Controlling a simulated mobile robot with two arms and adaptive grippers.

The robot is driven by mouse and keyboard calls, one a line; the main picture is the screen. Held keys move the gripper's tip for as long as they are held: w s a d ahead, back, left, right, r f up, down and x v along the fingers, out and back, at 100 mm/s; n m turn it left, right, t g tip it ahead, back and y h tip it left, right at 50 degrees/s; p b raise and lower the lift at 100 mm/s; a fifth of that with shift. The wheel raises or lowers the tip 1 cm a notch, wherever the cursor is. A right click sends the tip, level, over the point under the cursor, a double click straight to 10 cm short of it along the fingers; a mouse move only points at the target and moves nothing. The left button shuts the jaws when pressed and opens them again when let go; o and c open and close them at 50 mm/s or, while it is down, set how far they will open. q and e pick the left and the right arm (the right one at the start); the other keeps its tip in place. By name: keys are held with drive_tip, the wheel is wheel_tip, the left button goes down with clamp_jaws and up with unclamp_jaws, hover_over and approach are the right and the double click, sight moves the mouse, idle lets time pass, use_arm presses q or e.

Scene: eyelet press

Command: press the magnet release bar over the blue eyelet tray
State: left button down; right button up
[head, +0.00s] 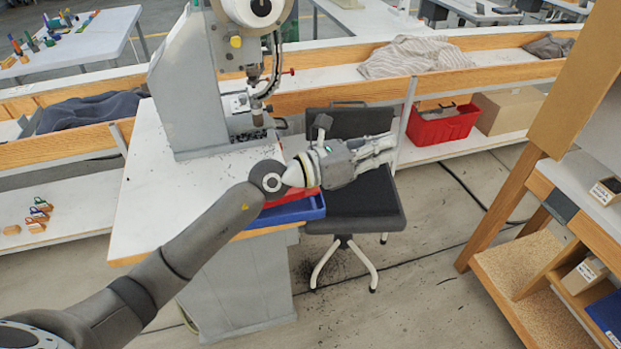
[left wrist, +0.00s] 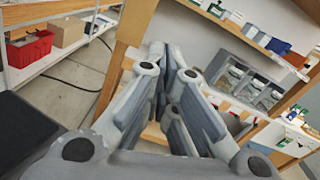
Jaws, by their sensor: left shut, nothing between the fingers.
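The blue tray (head: 290,212) sits at the right front edge of the white press table (head: 150,200). A red tray (head: 272,202) shows just behind it. My left wrist covers part of both trays. My left gripper (head: 388,150) is shut and empty, to the right of the trays and above the black chair, pointing right. In the left wrist view its fingers (left wrist: 170,75) are close together with nothing between them. I cannot make out a magnet release bar in either view. My right gripper is not in view.
The grey eyelet press (head: 185,90) stands on the table behind my arm. The black chair (head: 375,205) is right of the table. A red bin (head: 442,123) and cardboard box (head: 508,110) sit on a low shelf. A wooden rack (head: 530,270) stands at right, with open floor between.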

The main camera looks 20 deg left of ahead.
use_arm(q)
drive_tip(key=w+a+f+m+g+y, duration=0.1)
drive_tip(key=w+a+f+y, duration=0.1)
drive_tip(key=a, duration=0.3)
drive_tip(key=w+a+f+m+g+y, duration=0.1)
drive_tip(key=w+a+f+m+y, duration=0.1)
drive_tip(key=w+a+f+y, duration=0.1)
drive_tip(key=w+a+f+m+y, duration=0.2)
drive_tip(key=w+a+f+y, duration=0.1)
drive_tip(key=a+y, duration=0.3)
drive_tip(key=shift+w+a+f+g, duration=0.15)
drive_tip(key=shift+w+a+g, duration=0.3)
drive_tip(key=shift+a, duration=0.7)
drive_tip(key=shift+f, duration=0.1)
wheel_tip(320, 180, down, 8)
drive_tip(key=b, duration=0.4)
drive_tip(key=shift+f+b, duration=0.35)
drive_tip(key=shift+b, duration=0.1)
drive_tip(key=shift+f+b, duration=0.4)
drive_tip(key=shift+b, duration=0.15)
